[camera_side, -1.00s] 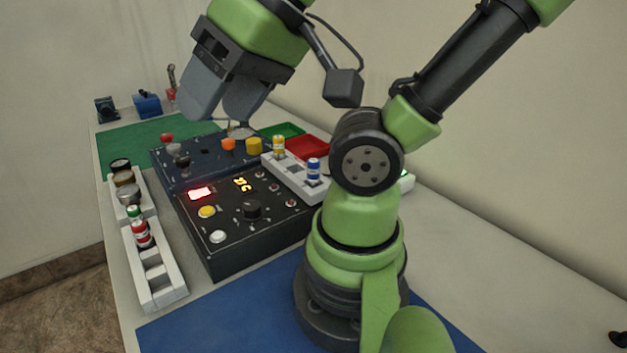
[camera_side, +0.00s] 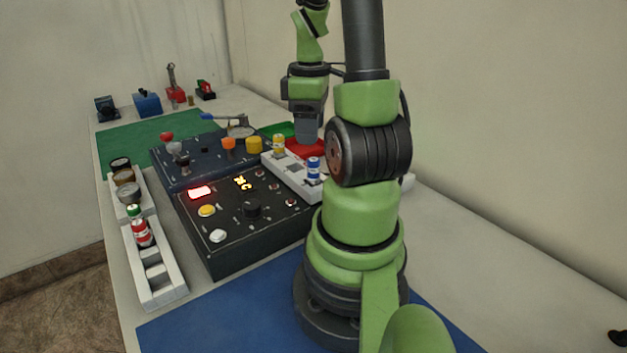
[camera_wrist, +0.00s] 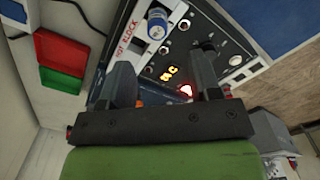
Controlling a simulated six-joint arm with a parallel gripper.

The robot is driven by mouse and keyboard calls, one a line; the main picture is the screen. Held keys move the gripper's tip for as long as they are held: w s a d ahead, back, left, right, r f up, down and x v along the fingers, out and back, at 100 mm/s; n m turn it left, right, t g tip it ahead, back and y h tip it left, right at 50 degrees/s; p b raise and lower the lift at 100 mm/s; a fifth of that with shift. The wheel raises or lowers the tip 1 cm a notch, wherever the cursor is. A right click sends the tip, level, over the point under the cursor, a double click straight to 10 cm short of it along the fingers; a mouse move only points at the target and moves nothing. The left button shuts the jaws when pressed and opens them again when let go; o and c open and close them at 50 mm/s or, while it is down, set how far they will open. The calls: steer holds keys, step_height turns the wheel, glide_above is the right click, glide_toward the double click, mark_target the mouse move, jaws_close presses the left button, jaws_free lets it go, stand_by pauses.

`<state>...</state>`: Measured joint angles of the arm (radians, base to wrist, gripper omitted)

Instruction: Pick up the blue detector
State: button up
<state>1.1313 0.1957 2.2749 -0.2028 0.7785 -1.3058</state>
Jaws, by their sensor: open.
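The blue detector (camera_side: 313,172) is a small blue and white cylinder standing upright in a white slotted block (camera_side: 290,172), right of the black panel. In the wrist view the blue detector (camera_wrist: 157,26) is near the top, beyond the fingertips and between their lines. My gripper (camera_side: 307,132) points down behind the block, near the red tray, apart from the detector. In the wrist view my gripper (camera_wrist: 163,62) has its fingers wide apart with nothing held between them.
A yellow cylinder (camera_side: 279,145) stands in the same block. A red tray (camera_wrist: 62,50) and green tray (camera_wrist: 62,82) lie beside it. The black panel (camera_side: 245,235) with lit displays is to the left. A left rack (camera_side: 165,285) holds a red cylinder (camera_side: 141,234).

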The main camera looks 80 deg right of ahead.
mark_target(313, 159)
step_height(313, 159, down, 4)
steer(key=shift+f, duration=0.1)
steer(key=shift+s+d+f, duration=0.1)
steer(key=shift+s+f, duration=0.05)
steer(key=shift+f, duration=1.2)
steer(key=shift+s+d+f, duration=0.1)
steer(key=shift+f, duration=1.25)
steer(key=c, duration=1.1)
steer(key=shift+o, duration=0.2)
steer(key=shift+r, duration=0.1)
